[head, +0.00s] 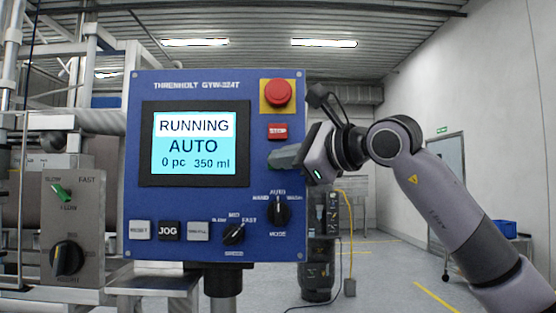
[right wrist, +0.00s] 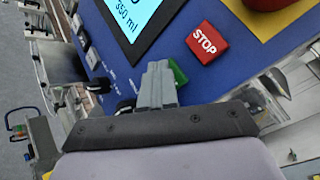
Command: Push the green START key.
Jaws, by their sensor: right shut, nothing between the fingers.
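The blue control panel (head: 190,262) faces me in the head view. Its screen (head: 194,142) reads RUNNING, AUTO, 0 pc, 350 ml. My right gripper (head: 274,160) is shut and empty, its fingertips at the panel's right side below the red STOP key (head: 278,131). It hides the green START key in the head view. In the right wrist view part of the green START key (right wrist: 178,73) shows right beside the shut fingertips (right wrist: 160,70). Whether they touch it I cannot tell. My left gripper is not in view.
A red mushroom button (head: 279,93) sits above STOP. The mode knob (head: 279,212) is below my right fingertips, and the speed knob (head: 233,233) is left of it. A grey box with two knobs (head: 73,229) stands left. Open floor lies to the right.

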